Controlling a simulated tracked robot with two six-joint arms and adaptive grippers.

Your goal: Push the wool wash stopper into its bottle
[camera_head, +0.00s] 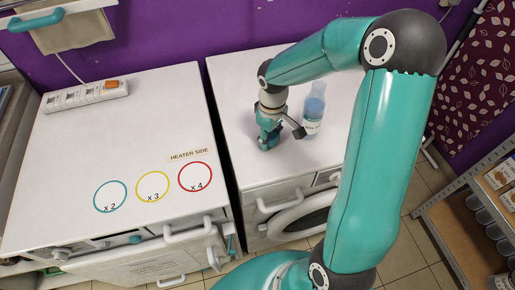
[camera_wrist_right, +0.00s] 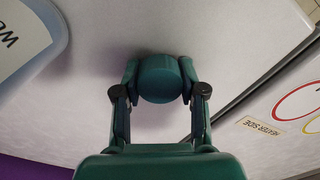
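The wool wash bottle (camera_head: 313,108) is blue and translucent with a pale label. It stands upright on the right-hand white machine. Its labelled side (camera_wrist_right: 25,35) also shows at the upper left of the right wrist view. The stopper (camera_wrist_right: 158,80) is a dark teal round piece between the fingertips of my right gripper (camera_wrist_right: 158,88), with a finger against each side. In the head view my right gripper (camera_head: 268,137) points down at the machine top, left of the bottle and apart from it. I cannot tell whether the stopper touches the surface. My left gripper is out of view.
The right-hand white machine (camera_head: 236,88) has free room around the gripper. A dark gap separates it from the left-hand white machine (camera_head: 60,180), which bears coloured circles and a power strip (camera_head: 88,95). A shelf with bottles (camera_head: 480,230) stands at the right.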

